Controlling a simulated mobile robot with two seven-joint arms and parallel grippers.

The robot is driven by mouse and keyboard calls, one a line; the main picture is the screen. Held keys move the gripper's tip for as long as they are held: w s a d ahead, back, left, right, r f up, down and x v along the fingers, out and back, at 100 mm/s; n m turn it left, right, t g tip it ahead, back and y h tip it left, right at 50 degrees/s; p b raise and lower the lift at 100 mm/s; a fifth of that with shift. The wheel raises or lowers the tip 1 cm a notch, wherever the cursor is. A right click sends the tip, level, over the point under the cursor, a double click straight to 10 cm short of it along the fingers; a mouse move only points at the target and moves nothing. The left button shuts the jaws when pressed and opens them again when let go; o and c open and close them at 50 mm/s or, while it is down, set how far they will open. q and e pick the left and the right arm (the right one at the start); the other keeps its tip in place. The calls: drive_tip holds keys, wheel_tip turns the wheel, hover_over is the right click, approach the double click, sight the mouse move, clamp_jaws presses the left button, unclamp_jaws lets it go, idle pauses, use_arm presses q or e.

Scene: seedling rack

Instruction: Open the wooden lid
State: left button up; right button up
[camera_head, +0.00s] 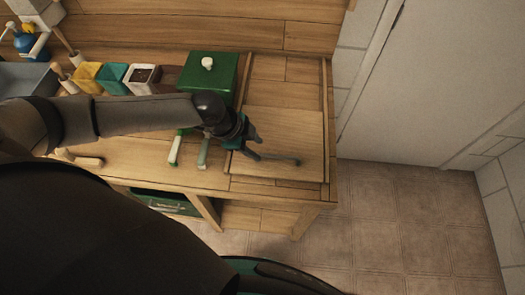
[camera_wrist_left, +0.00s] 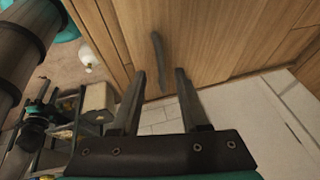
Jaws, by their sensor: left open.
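The wooden lid (camera_head: 298,128) is a pale, flat square board at the right end of the workbench, lying over the front part of a section framed by two side rails. A dark bar handle (camera_head: 280,159) is fixed near its front edge. My left gripper (camera_head: 254,147) is over the lid's left side, open and empty, close to the handle's left end. In the left wrist view, the lid (camera_wrist_left: 215,40) fills the upper middle. The handle (camera_wrist_left: 159,62) lies just beyond the open fingertips (camera_wrist_left: 160,75); I cannot tell if they touch it. My right gripper is not in view.
A green box (camera_head: 208,72) with a white knob stands behind my left wrist. Small coloured pots (camera_head: 110,76) stand to its left. Hand tools (camera_head: 176,150) lie left of the lid. A white wall panel (camera_head: 440,80) and open tiled floor (camera_head: 400,220) are to the right.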

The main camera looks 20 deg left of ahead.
sight(266, 155)
use_arm(q)
drive_tip(key=shift+x, duration=2.4)
drive_tip(key=shift+c, duration=0.2)
clamp_jaws()
